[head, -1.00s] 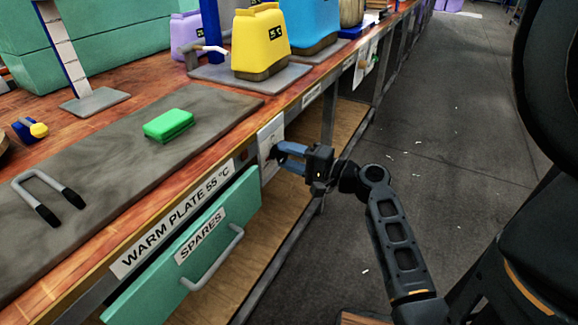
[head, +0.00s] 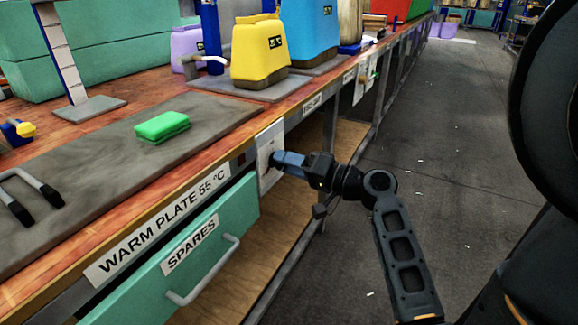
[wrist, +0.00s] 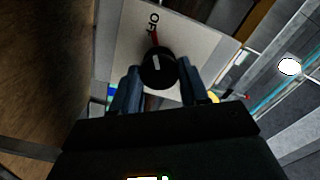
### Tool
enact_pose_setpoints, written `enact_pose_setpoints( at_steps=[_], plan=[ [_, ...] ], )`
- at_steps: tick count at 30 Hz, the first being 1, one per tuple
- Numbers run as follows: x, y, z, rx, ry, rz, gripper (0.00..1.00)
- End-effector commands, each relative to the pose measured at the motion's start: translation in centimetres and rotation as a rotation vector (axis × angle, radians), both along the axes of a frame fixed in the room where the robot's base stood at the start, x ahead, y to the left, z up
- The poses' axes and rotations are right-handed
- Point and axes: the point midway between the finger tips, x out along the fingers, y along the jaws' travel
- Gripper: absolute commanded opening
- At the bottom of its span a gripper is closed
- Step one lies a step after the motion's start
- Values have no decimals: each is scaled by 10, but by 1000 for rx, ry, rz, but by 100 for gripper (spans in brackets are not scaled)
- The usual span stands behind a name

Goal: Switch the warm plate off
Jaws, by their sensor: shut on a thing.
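The warm plate (head: 90,185) is a grey slab let into the wooden bench, with a "WARM PLATE 55 °C" label (head: 158,228) on the front edge below it. Its white switch panel (head: 264,141) is on the bench front, right of the label. In the wrist view the panel (wrist: 190,32) carries a round black knob (wrist: 158,68) with a white pointer line. The line points roughly toward a red mark and partly readable "OF" lettering. My gripper (head: 277,160) is at the panel, its blue fingers (wrist: 158,84) shut on the knob from both sides.
A green block (head: 162,126) lies on the plate. A teal "SPARES" drawer (head: 180,255) with a bar handle is shut below. Yellow (head: 258,52) and blue (head: 304,30) containers stand farther along the bench. The floor to the right is clear.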

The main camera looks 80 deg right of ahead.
Motion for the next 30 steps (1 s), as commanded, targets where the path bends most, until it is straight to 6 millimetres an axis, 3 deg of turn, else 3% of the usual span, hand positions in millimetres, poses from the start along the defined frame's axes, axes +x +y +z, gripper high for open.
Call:
enact_pose_setpoints(
  at_steps=[9, 10, 17, 25, 30],
  plan=[
    [0, 0, -2, -1, 4, 0, 14],
    [0, 0, -2, -1, 4, 0, 45],
    [0, 0, -1, 0, 2, 0, 67],
    [-1, 0, 0, -1, 1, -1, 69],
    [-17, 4, -1, 1, 3, -3, 69]
  ],
)
